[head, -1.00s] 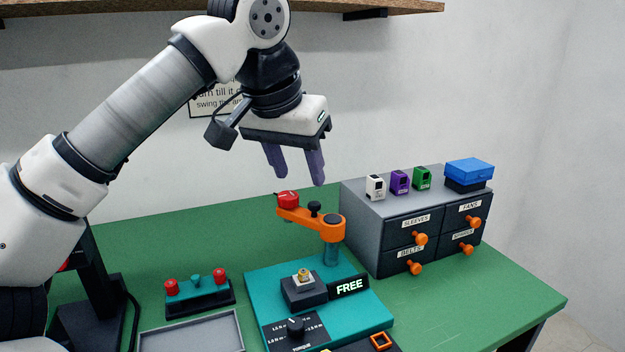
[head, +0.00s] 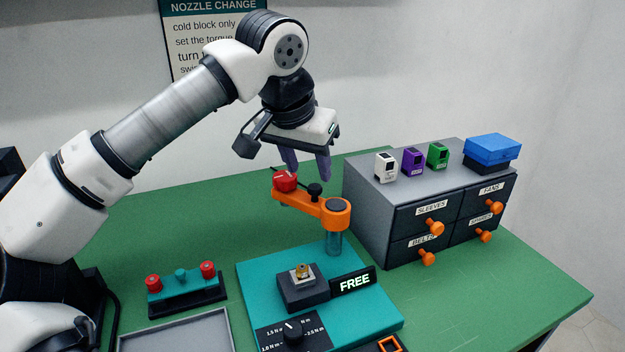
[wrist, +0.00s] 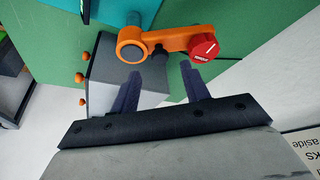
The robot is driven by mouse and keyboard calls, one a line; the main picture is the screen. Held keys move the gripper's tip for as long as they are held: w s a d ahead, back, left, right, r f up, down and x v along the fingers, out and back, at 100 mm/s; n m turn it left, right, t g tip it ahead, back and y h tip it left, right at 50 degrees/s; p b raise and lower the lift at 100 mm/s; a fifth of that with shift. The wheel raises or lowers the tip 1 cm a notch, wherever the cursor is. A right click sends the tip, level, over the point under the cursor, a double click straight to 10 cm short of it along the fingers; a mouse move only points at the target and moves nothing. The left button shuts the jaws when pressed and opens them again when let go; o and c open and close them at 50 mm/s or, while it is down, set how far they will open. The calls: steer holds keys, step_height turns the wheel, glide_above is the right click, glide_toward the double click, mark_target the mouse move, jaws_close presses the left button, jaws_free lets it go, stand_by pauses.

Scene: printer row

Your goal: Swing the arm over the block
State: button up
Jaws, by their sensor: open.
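The orange swing arm (head: 304,202) sits on a teal post (head: 334,242) at the back of the teal base plate (head: 254,270). It points left and back, away from the block, with a red knob (head: 285,181) at its free end and a black knob (head: 315,190) midway. The dark block (head: 302,290) with a brass nozzle (head: 301,271) stands in front of the arm. My gripper (head: 308,174) is open and empty, just above and behind the arm. In the wrist view the fingers (wrist: 160,90) point toward the arm (wrist: 165,39) and its red knob (wrist: 203,48).
A lit FREE sign (head: 354,282) stands right of the block, and a torque dial (head: 291,332) in front. A grey drawer cabinet (head: 364,212) stands close on the right. A red-knobbed stand (head: 186,290) and grey tray (head: 180,333) lie left. The green bench is clear behind them.

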mark_target(314, 187)
steer(key=x, duration=0.5)
steer(key=shift+r, duration=0.1)
jaws_close()
